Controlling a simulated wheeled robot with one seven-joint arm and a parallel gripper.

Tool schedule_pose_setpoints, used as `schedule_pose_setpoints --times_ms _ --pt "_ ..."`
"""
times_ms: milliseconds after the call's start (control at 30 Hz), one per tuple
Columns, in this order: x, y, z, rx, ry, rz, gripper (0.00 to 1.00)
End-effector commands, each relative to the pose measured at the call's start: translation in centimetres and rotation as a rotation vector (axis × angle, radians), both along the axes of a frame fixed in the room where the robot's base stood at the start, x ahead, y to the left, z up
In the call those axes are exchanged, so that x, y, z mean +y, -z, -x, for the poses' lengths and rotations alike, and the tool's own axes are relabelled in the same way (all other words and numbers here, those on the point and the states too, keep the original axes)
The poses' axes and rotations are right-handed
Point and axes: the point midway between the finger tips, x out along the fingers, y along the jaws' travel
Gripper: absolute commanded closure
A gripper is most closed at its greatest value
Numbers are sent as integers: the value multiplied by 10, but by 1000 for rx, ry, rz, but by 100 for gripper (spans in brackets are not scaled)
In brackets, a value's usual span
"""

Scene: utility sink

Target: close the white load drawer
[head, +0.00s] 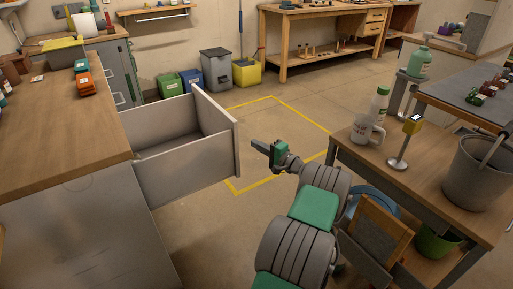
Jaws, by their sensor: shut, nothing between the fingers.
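The white load drawer (183,170) stands pulled out from the wood-topped cabinet (60,150) on the left. Its box looks empty, though part of its floor is hidden behind the near side wall. Its front panel (216,128) faces right. My gripper (258,146) is shut and empty, just right of the front panel's outer face. It points left toward the panel. A small gap seems to show between fingertips and panel; exact depth is hard to tell.
Bins (216,70) and a wooden table (320,30) stand at the back. The yellow-taped floor (285,120) beyond my gripper is clear.

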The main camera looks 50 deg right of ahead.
Motion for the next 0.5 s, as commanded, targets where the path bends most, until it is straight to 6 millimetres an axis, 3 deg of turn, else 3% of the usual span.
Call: schedule_pose_setpoints --times_ms 200,333,500 --pt "1 4 -50 1 -6 1 100" --pt "23 1 -55 2 -5 -2 100" --pt "37 2 -59 2 -4 -1 100"
